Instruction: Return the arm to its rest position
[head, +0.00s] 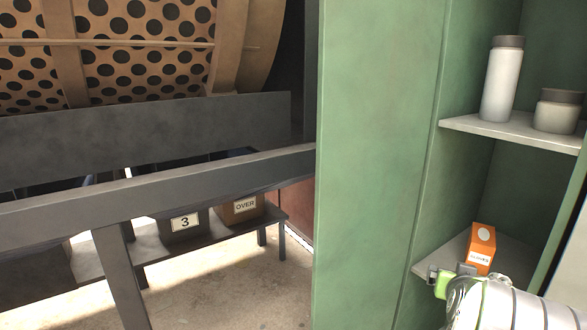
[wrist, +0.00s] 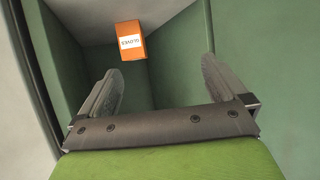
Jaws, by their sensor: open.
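My gripper (wrist: 160,90) is open, with its two fingers spread wide and nothing between them in the wrist view. In the head view my gripper (head: 440,273) shows at the lower right, in front of the cabinet's lower shelf (head: 428,258). An orange box with a white label (head: 481,243) stands on that shelf, just beyond my gripper. In the wrist view the orange box (wrist: 130,40) is ahead of the fingers and apart from them. Part of my gripper is hidden behind my own wrist in the head view.
The green cabinet (head: 372,150) has side walls close around my arm. A bottle (head: 501,85) and a jar (head: 557,112) stand on its upper shelf (head: 480,127). To the left are a dark rail (head: 170,188), a perforated drum (head: 130,65) and bins marked 3 (head: 184,224) and OVER (head: 243,208).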

